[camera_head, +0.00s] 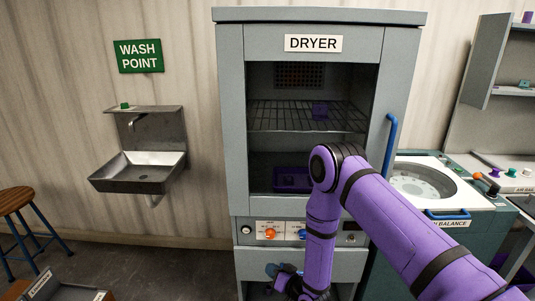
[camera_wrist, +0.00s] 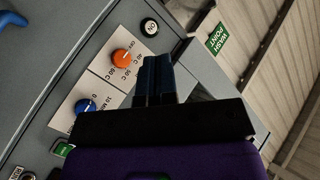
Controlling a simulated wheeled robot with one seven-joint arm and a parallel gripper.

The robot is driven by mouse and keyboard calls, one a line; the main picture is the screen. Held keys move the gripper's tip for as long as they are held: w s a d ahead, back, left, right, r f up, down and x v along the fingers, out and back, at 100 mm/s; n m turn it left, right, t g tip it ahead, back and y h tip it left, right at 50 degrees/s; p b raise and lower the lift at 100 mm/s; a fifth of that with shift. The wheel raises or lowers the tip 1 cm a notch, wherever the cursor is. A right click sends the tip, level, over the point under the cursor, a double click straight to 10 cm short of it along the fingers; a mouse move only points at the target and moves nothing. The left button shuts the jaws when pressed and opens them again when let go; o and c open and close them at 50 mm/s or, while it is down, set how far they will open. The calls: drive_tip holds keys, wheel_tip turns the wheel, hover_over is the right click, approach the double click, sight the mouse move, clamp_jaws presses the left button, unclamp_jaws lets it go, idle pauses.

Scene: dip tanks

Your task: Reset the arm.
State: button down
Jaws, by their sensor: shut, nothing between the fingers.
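My purple arm reaches in from the lower right of the head view and bends down in front of the dryer (camera_head: 231,120). My gripper (camera_head: 284,273) is low in front of the dryer's lower part, below its control panel (camera_head: 268,225), and partly hidden by my arm. In the wrist view, my gripper's dark fingers (camera_wrist: 157,76) are together with nothing between them. The orange knob (camera_wrist: 122,58) and blue knob (camera_wrist: 86,106) show to their left. I cannot tell whether the fingers touch anything.
A blue handle (camera_head: 390,143) is at the dryer's right edge. A sink (camera_head: 137,173) and wooden stool (camera_head: 14,199) stand left. A round-topped machine (camera_head: 427,184) stands right.

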drive_tip(key=w+d+r+n+h, duration=0.1)
drive_tip(key=w+d+r+h, duration=0.2)
drive_tip(key=r, duration=0.7)
drive_tip(key=w+d+r+h, duration=0.1)
drive_tip(key=w+d+r, duration=0.3)
drive_tip(key=r, duration=0.6)
drive_tip(key=s+d+r+g+h, duration=0.1)
drive_tip(key=d+r+h, duration=0.1)
drive_tip(key=d+r, duration=0.5)
drive_tip(key=s+d+r+g+h, duration=0.1)
drive_tip(key=s+d+r+h, duration=0.1)
drive_tip(key=r, duration=0.9)
drive_tip(key=s+d+r+m+g+h, duration=0.1)
drive_tip(key=s+d+r, duration=0.3)
drive_tip(key=s+r, duration=0.25)
drive_tip(key=s+d+r+m+g+h, duration=0.1)
drive_tip(key=s+d+r, duration=0.4)
drive_tip(key=s, duration=0.3)
drive_tip(key=s+d+r+g, duration=0.1)
drive_tip(key=s+d+r, duration=0.1)
drive_tip(key=s, duration=0.8)
drive_tip(key=s+d+r+g+h, duration=0.1)
drive_tip(key=s+d+r, duration=0.1)
drive_tip(key=s, duration=0.9)
